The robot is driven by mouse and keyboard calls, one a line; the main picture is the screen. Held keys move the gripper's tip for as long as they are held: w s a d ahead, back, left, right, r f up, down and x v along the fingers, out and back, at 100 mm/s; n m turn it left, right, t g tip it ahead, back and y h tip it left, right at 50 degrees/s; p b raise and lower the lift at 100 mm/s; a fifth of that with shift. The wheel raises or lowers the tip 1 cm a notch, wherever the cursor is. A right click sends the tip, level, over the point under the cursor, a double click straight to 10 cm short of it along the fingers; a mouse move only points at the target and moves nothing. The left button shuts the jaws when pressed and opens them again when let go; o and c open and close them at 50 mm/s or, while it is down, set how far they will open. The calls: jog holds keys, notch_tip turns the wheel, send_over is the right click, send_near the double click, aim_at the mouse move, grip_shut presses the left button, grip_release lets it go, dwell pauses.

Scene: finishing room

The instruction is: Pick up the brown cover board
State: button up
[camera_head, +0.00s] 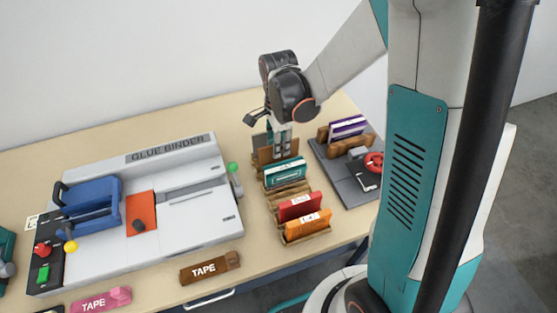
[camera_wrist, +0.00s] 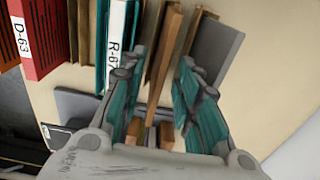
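The brown cover board (camera_head: 264,156) stands upright at the back end of a wooden slotted rack, partly hidden by my gripper. In the wrist view the brown board (camera_wrist: 166,45) shows edge-on between my fingertips. My gripper (camera_head: 281,148) points down over the rack. In the wrist view its two teal fingers (camera_wrist: 163,62) are apart, one on each side of the board, with small gaps visible. I cannot tell how deep the fingers reach.
A teal book (camera_head: 285,172) stands just in front, with red (camera_head: 299,207) and orange books (camera_head: 307,226) nearer. A grey board (camera_wrist: 217,50) is just behind. A dark tray (camera_head: 345,180) with a purple-and-white book (camera_head: 347,127) is to the right, a glue binder (camera_head: 190,215) to the left.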

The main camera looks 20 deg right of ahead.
jog(key=shift+f, duration=0.6)
grip_shut()
jog(key=shift+r, duration=0.1)
